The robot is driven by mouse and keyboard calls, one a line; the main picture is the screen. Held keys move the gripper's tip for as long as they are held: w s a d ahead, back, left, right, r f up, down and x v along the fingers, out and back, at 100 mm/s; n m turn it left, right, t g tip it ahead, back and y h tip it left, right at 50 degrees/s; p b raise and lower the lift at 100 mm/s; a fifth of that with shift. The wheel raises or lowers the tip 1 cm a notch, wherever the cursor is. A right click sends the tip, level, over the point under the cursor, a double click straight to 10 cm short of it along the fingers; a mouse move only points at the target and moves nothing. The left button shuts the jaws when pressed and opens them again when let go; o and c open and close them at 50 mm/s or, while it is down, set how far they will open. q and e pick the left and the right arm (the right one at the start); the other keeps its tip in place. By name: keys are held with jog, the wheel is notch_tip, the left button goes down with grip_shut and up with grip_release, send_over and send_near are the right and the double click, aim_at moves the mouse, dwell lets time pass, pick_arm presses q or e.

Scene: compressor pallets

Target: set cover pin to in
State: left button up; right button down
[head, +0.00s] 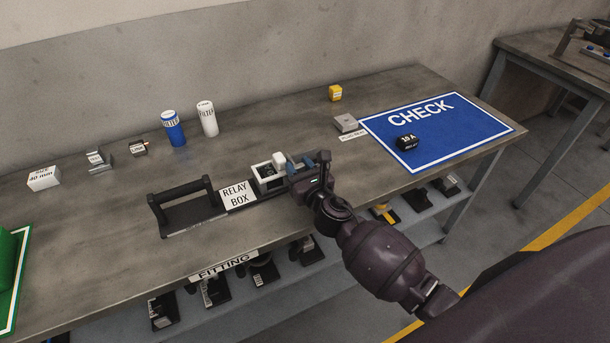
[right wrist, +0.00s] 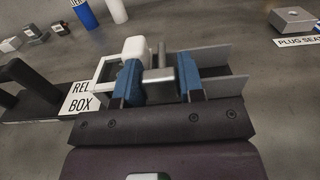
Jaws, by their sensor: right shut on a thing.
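The relay box (head: 268,188) stands on the workbench, a white-framed housing next to a RELAY BOX label (head: 237,195). A white rounded block (head: 279,161) stands up at its top; it also shows in the right wrist view (right wrist: 136,47). A grey metal pin (right wrist: 158,76), which I take to be the cover pin, lies between my blue fingertips in the right wrist view. My right gripper (head: 308,167) is at the right end of the relay box and is shut on this pin. I cannot tell how far in the pin sits. My left gripper is not in view.
A black-handled carrier (head: 190,212) stands left of the box. Blue (head: 173,130) and white (head: 207,119) filters stand behind. A blue CHECK mat (head: 465,130) holds a black 10 A part (head: 407,142). A grey plug seat (head: 346,123) is nearby. The bench (head: 290,118) behind the box is clear.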

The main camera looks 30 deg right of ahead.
jog(key=shift+w, duration=0.15)
jog(key=c, duration=0.7)
grip_release()
jog(key=s, duration=1)
jog(key=shift+s, duration=0.4)
jog(key=shift+d, duration=0.1)
jog(key=s+d+f+m+g, duration=0.1)
jog(key=s+f+m, duration=0.3)
jog(key=m, duration=0.7)
jog(key=s+f+m+g, duration=0.3)
jog(key=s+f+m, duration=0.2)
jog(key=s+m, duration=0.3)
jog(key=s+d+f+m+g, duration=0.1)
jog(key=s+f+m, duration=0.4)
jog(key=m, duration=1.1)
jog(key=shift+s+d+g+h, duration=0.15)
jog(key=shift+s+g, duration=0.3)
jog(key=shift+s, duration=0.1)
jog(key=shift+s+d+g+h, duration=0.15)
jog(key=shift+s+g, duration=0.3)
jog(key=shift+s, duration=0.1)
